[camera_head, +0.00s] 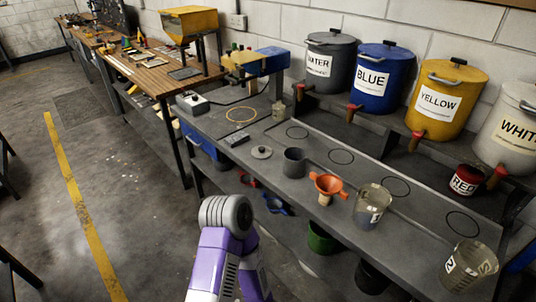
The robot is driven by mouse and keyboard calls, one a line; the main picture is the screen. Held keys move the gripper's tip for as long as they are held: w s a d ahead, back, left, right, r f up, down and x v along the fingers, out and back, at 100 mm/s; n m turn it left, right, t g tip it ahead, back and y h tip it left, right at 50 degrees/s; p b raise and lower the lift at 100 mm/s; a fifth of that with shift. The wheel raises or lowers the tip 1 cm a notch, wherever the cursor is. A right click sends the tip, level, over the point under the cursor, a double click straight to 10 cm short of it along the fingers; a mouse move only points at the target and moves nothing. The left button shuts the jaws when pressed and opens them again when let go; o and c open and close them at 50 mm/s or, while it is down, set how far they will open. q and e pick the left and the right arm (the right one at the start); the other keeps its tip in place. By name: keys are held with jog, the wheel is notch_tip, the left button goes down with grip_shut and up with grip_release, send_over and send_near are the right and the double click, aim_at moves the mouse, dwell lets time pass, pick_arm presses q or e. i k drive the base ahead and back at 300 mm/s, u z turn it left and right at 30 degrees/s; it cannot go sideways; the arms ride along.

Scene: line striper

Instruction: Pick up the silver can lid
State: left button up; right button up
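A small round silver-grey lid (262,152) with a raised centre lies flat on the dark grey bench. It is just left of a grey open can (294,163), apart from it. Neither of my grippers is in view. Only a purple and grey part of one of my arms shows at the bottom centre, in front of the bench and short of the lid.
An orange funnel (327,184), clear beakers (371,206) and a red can (466,180) stand to the right. Large labelled buckets (377,78) line the raised shelf behind. A small grey box (236,140) lies left of the lid. A wooden table (160,75) stands further left.

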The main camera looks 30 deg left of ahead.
aim_at(262, 152)
jog(key=u, duration=2.3)
jog(key=i, duration=2.6)
jog(key=z, duration=3.55)
jog(key=i, duration=0.1)
jog(key=z, duration=0.4)
